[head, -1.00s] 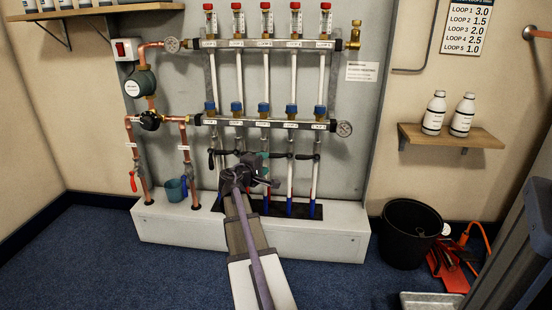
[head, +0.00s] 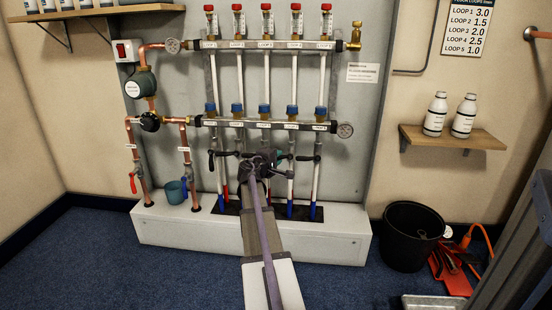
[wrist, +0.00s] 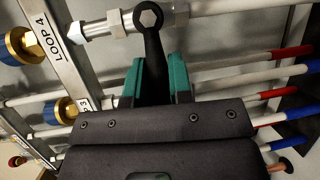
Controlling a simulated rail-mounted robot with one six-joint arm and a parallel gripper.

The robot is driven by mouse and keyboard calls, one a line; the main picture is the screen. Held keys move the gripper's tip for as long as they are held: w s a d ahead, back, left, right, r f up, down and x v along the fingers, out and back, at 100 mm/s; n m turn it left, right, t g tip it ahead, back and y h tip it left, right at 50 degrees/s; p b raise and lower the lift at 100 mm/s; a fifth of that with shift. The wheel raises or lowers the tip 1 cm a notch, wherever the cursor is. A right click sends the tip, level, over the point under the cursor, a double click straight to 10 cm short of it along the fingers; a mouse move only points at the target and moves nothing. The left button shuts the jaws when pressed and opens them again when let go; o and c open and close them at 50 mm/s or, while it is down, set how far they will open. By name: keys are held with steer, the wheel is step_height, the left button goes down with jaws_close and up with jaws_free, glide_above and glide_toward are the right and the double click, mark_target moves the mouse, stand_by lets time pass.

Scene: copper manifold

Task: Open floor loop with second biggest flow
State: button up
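The manifold (head: 262,124) carries several loop pipes with black levers below the blue caps. The LOOP 4 label (wrist: 57,40) shows at left in the wrist view, beside its pipe at the top. My gripper (head: 283,156) is at the loop 4 pipe (head: 291,190), reaching in from the left. In the wrist view its teal fingers (wrist: 154,80) flank a black lever (wrist: 152,50) whose ringed end lies over that pipe. The fingers look close against the lever; a firm hold cannot be made out. The wall chart (head: 466,25) lists 2.5 for loop 4, below loop 1's 3.0.
Neighbouring pipes and levers stand close on both sides, such as the loop 5 lever (head: 305,158). A white plinth (head: 340,246) runs below. A black bucket (head: 408,238), red tools (head: 450,268) and a shelf with bottles (head: 452,138) are at right.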

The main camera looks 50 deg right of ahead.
jaws_close()
